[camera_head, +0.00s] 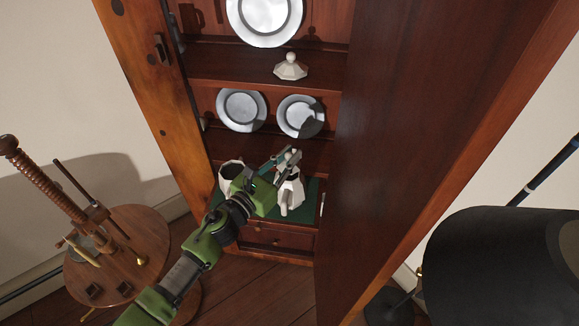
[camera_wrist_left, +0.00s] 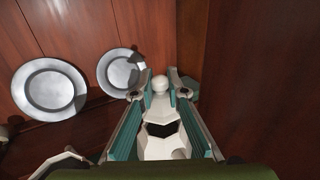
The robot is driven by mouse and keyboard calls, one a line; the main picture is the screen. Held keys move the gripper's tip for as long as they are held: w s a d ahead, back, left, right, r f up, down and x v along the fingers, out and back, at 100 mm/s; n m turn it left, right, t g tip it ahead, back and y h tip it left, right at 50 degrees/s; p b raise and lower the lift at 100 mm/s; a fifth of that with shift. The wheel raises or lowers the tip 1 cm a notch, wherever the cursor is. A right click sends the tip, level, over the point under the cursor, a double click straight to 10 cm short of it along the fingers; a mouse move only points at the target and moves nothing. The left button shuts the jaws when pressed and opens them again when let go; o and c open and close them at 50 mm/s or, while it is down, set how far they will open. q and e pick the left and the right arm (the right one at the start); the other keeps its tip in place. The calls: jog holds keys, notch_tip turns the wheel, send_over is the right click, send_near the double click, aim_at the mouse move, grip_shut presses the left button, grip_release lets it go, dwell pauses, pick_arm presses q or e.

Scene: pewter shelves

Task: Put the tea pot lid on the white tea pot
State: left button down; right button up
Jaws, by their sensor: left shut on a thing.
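My left gripper (camera_head: 287,156) reaches into the cabinet's lower compartment. It is shut on the white tea pot lid (camera_wrist_left: 160,84), whose round knob shows between the fingertips in the left wrist view. The white tea pot (camera_head: 289,194) stands below the gripper in the head view. In the left wrist view, a dark opening in white faceted walls, apparently the tea pot (camera_wrist_left: 166,150), shows just nearer than the lid. I cannot tell whether lid and pot touch. Fingers partly hide both. Another white faceted, knobbed piece (camera_head: 290,67) sits on the shelf above. My right gripper is out of view.
A white vessel with a dark inside (camera_head: 231,170) stands left of the gripper on a green mat (camera_head: 306,211). Pewter plates (camera_head: 241,110) lean behind. A tall wooden door or panel (camera_head: 420,130) closes off the right. A round wooden table (camera_head: 135,265) stands left.

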pick_arm(q)
jog(key=shift+w+d+f+b, duration=0.1)
jog(key=shift+w+f+b, duration=0.05)
jog(key=shift+f, duration=0.75)
jog(key=shift+w+f+b, duration=0.1)
jog(key=shift+f+b, duration=0.05)
jog(key=shift+f, duration=0.75)
jog(key=shift+f, duration=0.15)
jog(key=c, duration=2)
grip_release()
jog(key=b+v, duration=0.1)
jog(key=v, duration=1.1)
jog(key=shift+r+b, duration=0.2)
jog(key=shift+b, duration=0.15)
